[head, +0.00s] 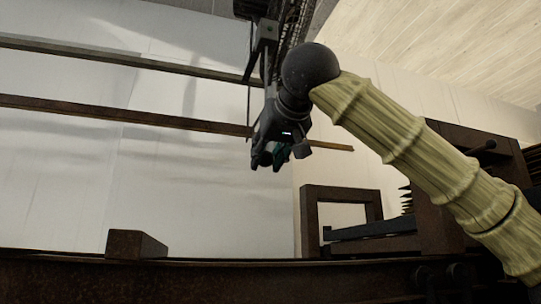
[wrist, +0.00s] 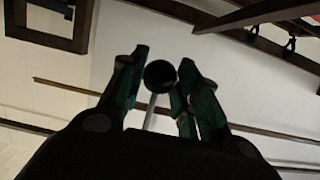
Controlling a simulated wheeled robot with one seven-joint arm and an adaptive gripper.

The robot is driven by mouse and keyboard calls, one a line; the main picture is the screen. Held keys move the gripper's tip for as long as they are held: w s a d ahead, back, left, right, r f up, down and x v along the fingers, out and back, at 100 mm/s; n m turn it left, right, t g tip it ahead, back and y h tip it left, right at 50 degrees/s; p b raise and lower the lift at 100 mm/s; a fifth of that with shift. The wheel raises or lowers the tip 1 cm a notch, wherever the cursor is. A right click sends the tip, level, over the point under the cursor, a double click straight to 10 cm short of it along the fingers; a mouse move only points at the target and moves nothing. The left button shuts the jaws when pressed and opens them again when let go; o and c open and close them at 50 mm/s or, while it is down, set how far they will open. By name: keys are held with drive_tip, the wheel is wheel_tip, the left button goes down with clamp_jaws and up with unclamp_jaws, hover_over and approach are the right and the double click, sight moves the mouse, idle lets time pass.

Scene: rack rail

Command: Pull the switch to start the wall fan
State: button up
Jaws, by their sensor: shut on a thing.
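The wall fan is only partly in view, as a dark housing with ribbed parts (head: 290,25) at the top of the head view. A small dark box (head: 266,31) sits beside it, and a thin dark cord (head: 249,95) hangs down toward my gripper (head: 268,157). In the wrist view, the switch's round black knob (wrist: 160,76) on a grey rod sits between the fingers of my gripper (wrist: 164,60). The gripper is shut on this knob. The knob is hidden in the head view.
Two rusty rails (head: 110,111) cross the pale wall behind the gripper. A dark beam (head: 200,272) with a raised block (head: 136,244) runs along the bottom. A rusty frame (head: 311,215) and rack parts stand at the right, below my arm. The space left of the gripper is clear.

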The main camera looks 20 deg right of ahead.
drive_tip(key=shift+f, duration=0.45)
drive_tip(key=shift+f+b, duration=0.4)
drive_tip(key=shift+f, duration=0.15)
drive_tip(key=shift+r, duration=0.1)
drive_tip(key=shift+r+p, duration=0.95)
drive_tip(key=shift+p, duration=0.05)
drive_tip(key=o, duration=1.1)
